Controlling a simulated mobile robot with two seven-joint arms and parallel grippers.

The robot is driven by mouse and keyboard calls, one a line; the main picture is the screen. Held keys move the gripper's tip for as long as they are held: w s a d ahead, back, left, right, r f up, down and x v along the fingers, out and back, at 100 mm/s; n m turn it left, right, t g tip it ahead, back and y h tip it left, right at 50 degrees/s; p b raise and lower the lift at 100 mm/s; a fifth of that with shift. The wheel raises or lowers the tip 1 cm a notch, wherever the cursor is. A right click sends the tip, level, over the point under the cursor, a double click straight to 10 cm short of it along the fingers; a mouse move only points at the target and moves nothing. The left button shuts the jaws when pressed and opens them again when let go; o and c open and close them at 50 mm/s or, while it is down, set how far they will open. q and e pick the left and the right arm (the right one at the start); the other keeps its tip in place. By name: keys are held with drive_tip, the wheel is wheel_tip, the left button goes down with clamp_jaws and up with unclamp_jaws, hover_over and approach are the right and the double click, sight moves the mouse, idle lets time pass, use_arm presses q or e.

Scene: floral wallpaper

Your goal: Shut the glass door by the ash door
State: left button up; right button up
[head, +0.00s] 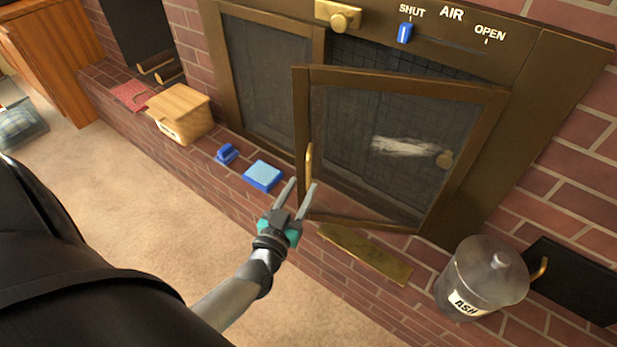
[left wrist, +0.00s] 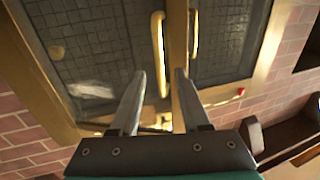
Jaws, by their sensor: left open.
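The right glass door (head: 390,150), brass-framed with a white smudge on its pane, stands swung out from the fireplace front, its free edge on the left. Its brass handle (head: 308,165) is upright near that edge; the handle (left wrist: 158,50) also shows in the left wrist view. The black ash door (head: 570,282) with a brass handle is at the right. My left gripper (head: 302,186) is open, with its fingertips close to the lower end of the handle. In the left wrist view the handle lies between the fingers (left wrist: 160,76); contact cannot be told. My right gripper is out of view.
The left glass door (head: 268,85) sits in the frame. An air slider (head: 405,33) sits above.

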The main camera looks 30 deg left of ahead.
sight(307, 176)
use_arm(q)
drive_tip(key=shift+w+a+b, duration=0.25)
drive_tip(key=shift+w+b, duration=0.1)
drive_tip(key=shift+w, duration=0.95)
drive_tip(key=shift+w+a+b, duration=0.25)
drive_tip(key=shift+w+b, duration=0.05)
drive_tip(key=shift+w, duration=1)
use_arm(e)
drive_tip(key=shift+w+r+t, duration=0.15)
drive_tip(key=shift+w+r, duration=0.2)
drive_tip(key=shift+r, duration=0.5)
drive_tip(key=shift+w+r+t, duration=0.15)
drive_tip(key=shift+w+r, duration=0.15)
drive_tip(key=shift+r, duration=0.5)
use_arm(q)
clamp_jaws()
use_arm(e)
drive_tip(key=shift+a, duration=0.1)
